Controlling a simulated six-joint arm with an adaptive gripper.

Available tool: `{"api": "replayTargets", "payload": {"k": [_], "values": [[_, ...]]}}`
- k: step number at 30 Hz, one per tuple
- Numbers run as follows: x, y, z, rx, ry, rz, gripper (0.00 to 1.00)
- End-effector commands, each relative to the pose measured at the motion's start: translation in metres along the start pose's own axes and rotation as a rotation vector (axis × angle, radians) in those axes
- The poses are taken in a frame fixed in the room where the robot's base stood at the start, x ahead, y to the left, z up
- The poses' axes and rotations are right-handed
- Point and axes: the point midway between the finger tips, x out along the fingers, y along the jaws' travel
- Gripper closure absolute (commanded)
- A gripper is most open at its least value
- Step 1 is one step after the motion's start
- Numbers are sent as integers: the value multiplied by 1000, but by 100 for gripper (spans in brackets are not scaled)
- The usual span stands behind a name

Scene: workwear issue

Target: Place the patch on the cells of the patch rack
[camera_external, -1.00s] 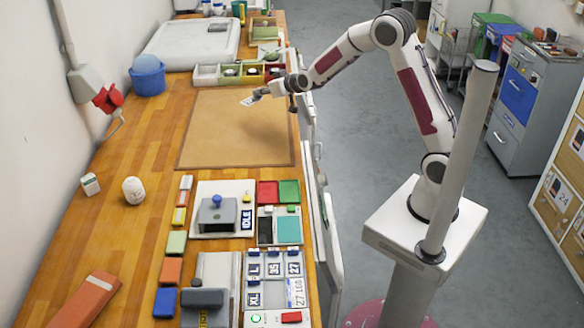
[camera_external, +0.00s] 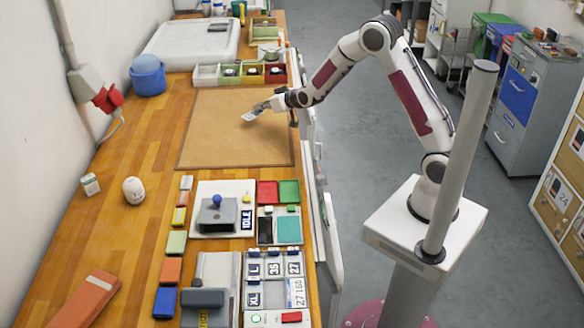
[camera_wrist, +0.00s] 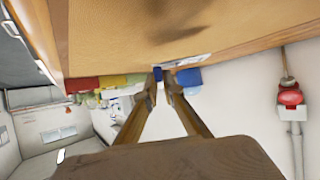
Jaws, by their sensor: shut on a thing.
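The patch (camera_external: 249,116) is a small pale piece with dark marks, held tilted above the brown mat in the external view. My gripper (camera_external: 260,107) is shut on it. In the wrist view the fingertips (camera_wrist: 166,78) are close together, with a pale edge, likely the patch (camera_wrist: 190,61), just beyond them. The patch rack (camera_external: 274,300) is a grey frame of cells at the front right of the bench, far from my gripper. Several of its cells hold dark labels with white characters such as XL, 35 and 27. The patch's print is too small to read.
The brown mat (camera_external: 225,145) is bare beneath my gripper. A press-like device (camera_external: 216,216) with a blue knob and red and green pads (camera_external: 278,191) stand between mat and rack. Coloured bins (camera_external: 240,72) lie behind. A blue bucket (camera_external: 148,76) stands by the wall.

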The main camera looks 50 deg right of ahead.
Motion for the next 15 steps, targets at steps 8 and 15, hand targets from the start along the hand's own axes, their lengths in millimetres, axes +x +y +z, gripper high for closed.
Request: {"api": "replayTargets", "payload": {"k": [8, 15], "values": [[3, 0, 5, 0, 0, 0, 100], [4, 0, 8, 0, -1, 0, 100]]}}
